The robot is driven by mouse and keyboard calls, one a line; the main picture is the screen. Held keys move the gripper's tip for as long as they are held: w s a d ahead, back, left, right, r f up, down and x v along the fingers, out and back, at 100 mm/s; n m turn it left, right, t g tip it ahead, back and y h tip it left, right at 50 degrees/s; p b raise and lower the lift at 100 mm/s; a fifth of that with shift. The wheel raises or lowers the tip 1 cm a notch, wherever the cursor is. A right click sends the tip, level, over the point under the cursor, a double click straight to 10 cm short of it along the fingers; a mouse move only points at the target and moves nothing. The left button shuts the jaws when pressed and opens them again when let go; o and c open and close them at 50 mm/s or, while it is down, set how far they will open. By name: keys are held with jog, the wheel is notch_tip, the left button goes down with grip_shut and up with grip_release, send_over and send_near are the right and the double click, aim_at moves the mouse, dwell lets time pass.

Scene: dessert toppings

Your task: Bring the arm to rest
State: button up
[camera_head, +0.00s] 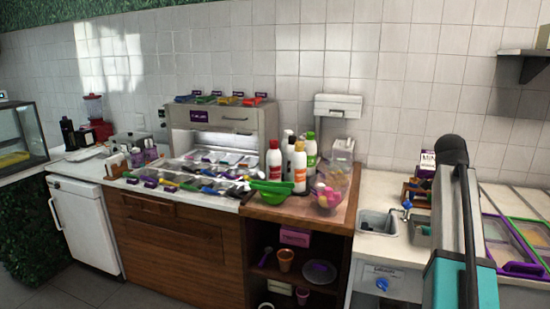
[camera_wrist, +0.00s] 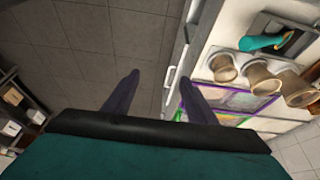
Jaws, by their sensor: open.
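My gripper (camera_wrist: 155,100) shows in the wrist view as two dark fingers spread wide apart, with nothing between them but the grey tiled floor and a counter's front edge beyond. It is open and empty. In the head view my arm stands raised at the right, in front of the counter with the sink; the fingers cannot be made out there.
Purple- and green-framed lids (camera_head: 535,235) lie at the right beside my arm. A small sink (camera_head: 378,224) is left of it. In the wrist view, several brown cups (camera_wrist: 262,82) stand at the right.

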jog(key=w+a+f+n+g, duration=0.1)
jog(key=a+f, duration=0.3)
jog(key=f, duration=0.5)
jog(key=w+a+f+n+g, duration=0.15)
jog(key=a+f, duration=0.35)
jog(key=f, duration=0.5)
jog(key=s+a+f+n+g, duration=0.1)
jog(key=s+a+f, duration=0.1)
jog(key=a+f, duration=0.35)
jog(key=s+a+f+n+y, duration=0.1)
jog(key=s+a+f, duration=0.1)
jog(key=f, duration=0.6)
jog(key=s+a+f+n+g, duration=0.1)
jog(key=a+f, duration=0.3)
jog(key=f, duration=0.3)
jog(key=s+a+f+n+y, duration=0.1)
jog(key=s+a+f+n, duration=0.7)
jog(key=s+f, duration=0.5)
jog(key=s+a+f+n+y, duration=0.2)
jog(key=s+a+f+n, duration=0.7)
jog(key=s+f, duration=0.4)
jog(key=shift+s+a+t, duration=0.35)
jog(key=shift+s+a, duration=0.15)
jog(key=shift+a, duration=0.2)
